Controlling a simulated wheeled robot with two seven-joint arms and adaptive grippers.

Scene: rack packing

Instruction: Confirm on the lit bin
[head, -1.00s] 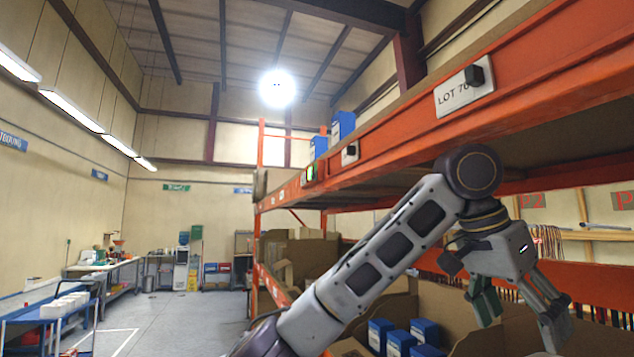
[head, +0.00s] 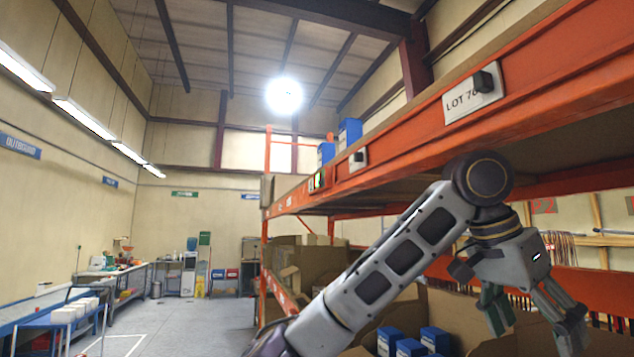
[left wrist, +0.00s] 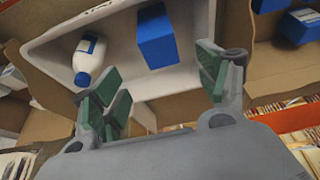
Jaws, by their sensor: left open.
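The orange rack beam (head: 420,140) carries several small dark button modules. One far module (head: 318,181) shows a small green light. A nearer module (head: 357,159) and the one on the "LOT 76" plate (head: 484,81) look dark. My left gripper (head: 536,322) is open and empty, pointing down below the beam, apart from the modules. In the left wrist view its fingers (left wrist: 158,88) are spread above a white tote (left wrist: 55,45) holding a blue box (left wrist: 155,37) and a white bottle (left wrist: 89,60). My right gripper is in neither view.
Blue boxes (head: 349,131) stand on the upper shelf. Cardboard bins with blue boxes (head: 389,341) sit on the lower shelf, under the arm. Open floor (head: 215,325) lies to the left, with a blue table (head: 55,319) and a workbench beyond.

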